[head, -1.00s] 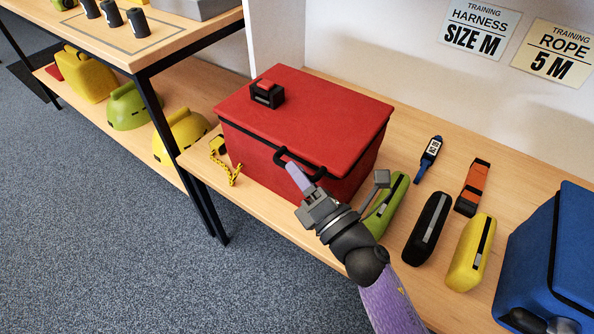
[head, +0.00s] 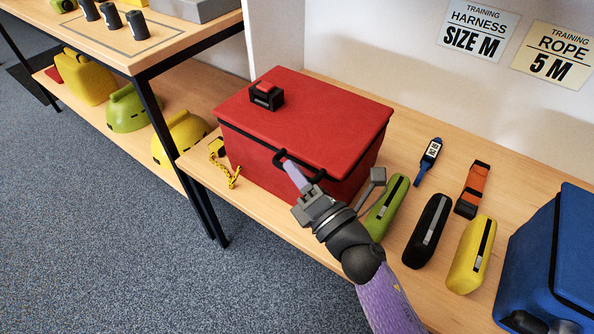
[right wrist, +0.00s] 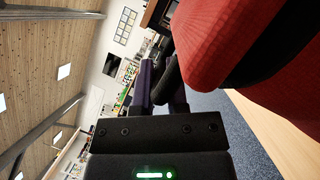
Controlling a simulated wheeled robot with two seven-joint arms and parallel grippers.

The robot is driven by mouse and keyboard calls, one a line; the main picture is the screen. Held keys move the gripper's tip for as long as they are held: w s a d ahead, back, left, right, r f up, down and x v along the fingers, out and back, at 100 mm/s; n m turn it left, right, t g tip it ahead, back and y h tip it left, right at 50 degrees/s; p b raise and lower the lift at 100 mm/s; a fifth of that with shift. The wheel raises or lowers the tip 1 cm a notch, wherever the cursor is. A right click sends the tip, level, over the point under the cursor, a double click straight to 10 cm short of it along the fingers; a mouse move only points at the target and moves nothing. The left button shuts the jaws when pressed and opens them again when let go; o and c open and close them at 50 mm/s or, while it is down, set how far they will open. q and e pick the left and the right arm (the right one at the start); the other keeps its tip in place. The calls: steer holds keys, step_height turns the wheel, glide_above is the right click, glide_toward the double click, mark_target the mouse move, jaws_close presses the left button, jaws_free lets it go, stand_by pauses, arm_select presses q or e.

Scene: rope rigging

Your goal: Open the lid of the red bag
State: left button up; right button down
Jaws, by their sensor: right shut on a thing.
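The red bag (head: 313,118) stands on the wooden bench with its lid lying flat and closed on top. A black handle (head: 279,159) sticks out at the lid's front edge. My right gripper (head: 293,173) is at that edge, shut on the black handle. The right wrist view shows the handle (right wrist: 167,80) between the purple fingers, close beside the red bag (right wrist: 215,40). A black and red buckle (head: 266,95) sits on top of the lid. My left gripper is not in view.
Green, black and yellow pouches (head: 426,232) lie right of the bag, with a blue device (head: 428,160) and an orange strap piece (head: 472,188) behind. A blue bag (head: 555,265) stands far right.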

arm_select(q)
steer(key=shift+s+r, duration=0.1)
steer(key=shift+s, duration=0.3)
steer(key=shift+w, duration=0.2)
